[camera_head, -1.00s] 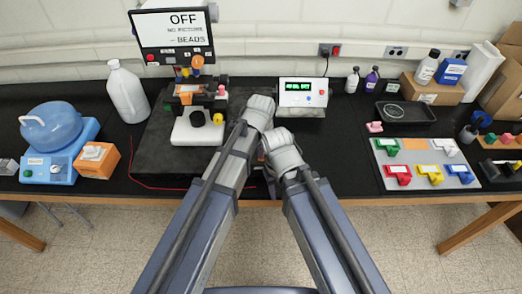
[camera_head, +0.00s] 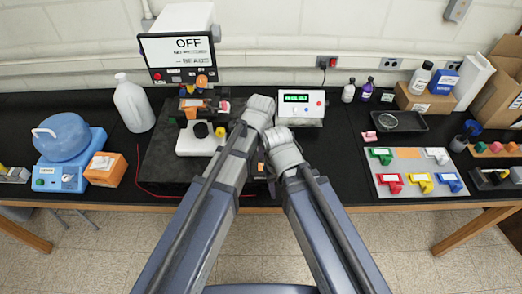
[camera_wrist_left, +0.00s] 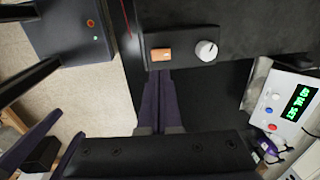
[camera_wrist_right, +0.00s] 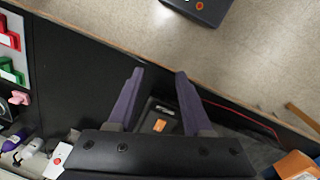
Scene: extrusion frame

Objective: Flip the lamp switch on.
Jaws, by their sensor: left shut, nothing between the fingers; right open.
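An orange rocker switch (camera_wrist_left: 161,54) sits beside a white knob (camera_wrist_left: 206,50) on the face of a dark control box (camera_wrist_left: 183,42) in the left wrist view. My left gripper (camera_wrist_left: 158,74) is shut and empty, with its tips just short of the switch in the picture; I cannot tell whether they touch. The switch also shows in the right wrist view (camera_wrist_right: 160,125), low between the fingers of my open, empty right gripper (camera_wrist_right: 160,72). In the head view, a monitor (camera_head: 180,56) reads OFF. My arms hide most of the control box and both gripper tips there.
A white meter (camera_head: 301,106) with a green display stands behind my wrists. A white instrument (camera_head: 196,142) stands on the dark slab to the left. A tray of coloured clips (camera_head: 406,155) lies to the right. The table's front edge (camera_head: 350,209) runs below the arms.

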